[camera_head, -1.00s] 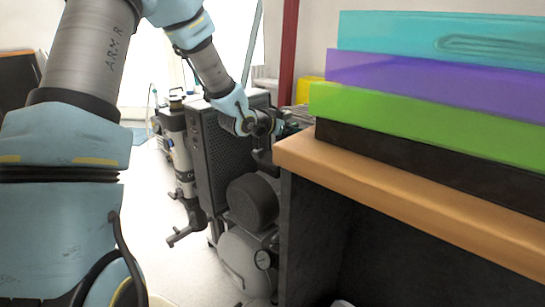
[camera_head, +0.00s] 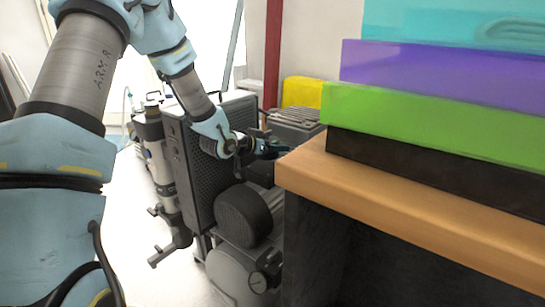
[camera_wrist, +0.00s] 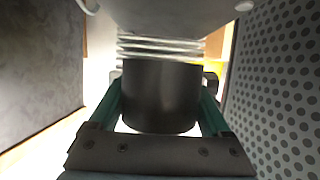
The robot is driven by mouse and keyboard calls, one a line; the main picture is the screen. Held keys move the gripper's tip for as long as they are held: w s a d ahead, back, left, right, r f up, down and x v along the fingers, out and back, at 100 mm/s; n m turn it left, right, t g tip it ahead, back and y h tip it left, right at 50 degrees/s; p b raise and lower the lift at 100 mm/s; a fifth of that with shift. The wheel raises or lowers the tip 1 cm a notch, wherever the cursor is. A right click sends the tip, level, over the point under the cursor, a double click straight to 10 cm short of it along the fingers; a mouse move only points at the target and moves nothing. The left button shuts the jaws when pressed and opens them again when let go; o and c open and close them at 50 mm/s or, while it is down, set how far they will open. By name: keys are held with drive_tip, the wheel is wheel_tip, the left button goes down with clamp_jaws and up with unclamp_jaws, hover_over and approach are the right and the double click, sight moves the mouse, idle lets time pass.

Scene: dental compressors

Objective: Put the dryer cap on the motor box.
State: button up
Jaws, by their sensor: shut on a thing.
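My gripper (camera_head: 272,148), with teal fingers, is beside the dark perforated panel of the compressor unit, near the wooden counter's corner. In the wrist view its two fingers (camera_wrist: 160,108) are shut on a smooth dark cylinder, which I take to be the dryer cap (camera_wrist: 160,95). Pale ribbed rings and a grey body show above it there. In the head view the held cap is mostly hidden by the gripper. A grey box with a ribbed top, apparently the motor box (camera_head: 297,115), stands just behind and right of the gripper. Contact between cap and box cannot be told.
The perforated panel (camera_head: 204,150) and a white dryer column (camera_head: 157,160) stand left. A black round compressor part (camera_head: 243,215) is below. The wooden counter (camera_head: 390,205) with stacked coloured boxes (camera_head: 430,125) blocks the right. A yellow box (camera_head: 302,92) is behind. Floor is clear at left.

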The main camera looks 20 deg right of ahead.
sight(273, 154)
drive_tip(key=shift+f, duration=1.5)
drive_tip(key=shift+f+b, duration=0.1)
drive_tip(key=shift+b, duration=0.2)
drive_tip(key=shift+f, duration=0.15)
drive_tip(key=o, duration=1.3)
drive_tip(key=shift+a+r, duration=0.1)
drive_tip(key=shift+r, duration=0.2)
drive_tip(key=p+v, duration=0.1)
drive_tip(key=v, duration=1.1)
drive_tip(key=shift+p, duration=0.3)
